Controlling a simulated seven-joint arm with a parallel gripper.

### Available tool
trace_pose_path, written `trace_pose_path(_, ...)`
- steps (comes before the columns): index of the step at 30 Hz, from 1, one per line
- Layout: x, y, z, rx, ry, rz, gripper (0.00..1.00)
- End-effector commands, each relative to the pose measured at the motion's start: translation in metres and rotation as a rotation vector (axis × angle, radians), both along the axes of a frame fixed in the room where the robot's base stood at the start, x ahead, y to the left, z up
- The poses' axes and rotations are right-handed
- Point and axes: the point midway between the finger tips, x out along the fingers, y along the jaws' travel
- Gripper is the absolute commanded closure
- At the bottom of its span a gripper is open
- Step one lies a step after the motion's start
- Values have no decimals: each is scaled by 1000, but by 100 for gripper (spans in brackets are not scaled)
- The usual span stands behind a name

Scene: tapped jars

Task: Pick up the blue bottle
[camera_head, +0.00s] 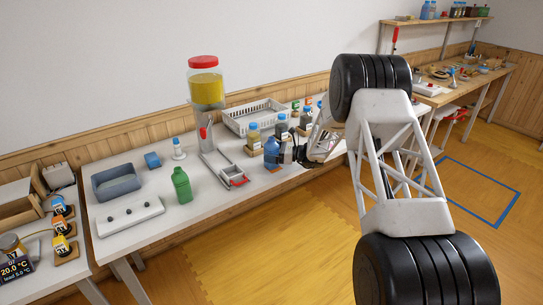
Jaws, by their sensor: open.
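The blue bottle (271,153) stands upright near the front edge of the white table, right of its middle. My gripper (284,152) is open, with its dark fingers at the right side of the bottle and close to it. Whether a finger touches the bottle or passes behind it I cannot tell at this size. My arm reaches in from the right and hides part of the table beyond the gripper.
Jars with coloured lids (253,137) stand just behind the bottle on wooden bases. A white basket (257,115) is at the back. A tall red-lidded dispenser (206,88) and a green bottle (181,186) stand to the left. The table's front edge is close.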

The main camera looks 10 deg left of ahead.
Motion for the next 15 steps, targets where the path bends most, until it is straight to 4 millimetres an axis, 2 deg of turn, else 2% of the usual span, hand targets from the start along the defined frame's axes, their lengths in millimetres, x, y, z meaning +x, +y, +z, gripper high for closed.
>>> trace_pose_path(7, 0, 0, 0, 0, 0, 0, 0)
trace_pose_path(15, 0, 0, 0, 0, 0, 0, 40)
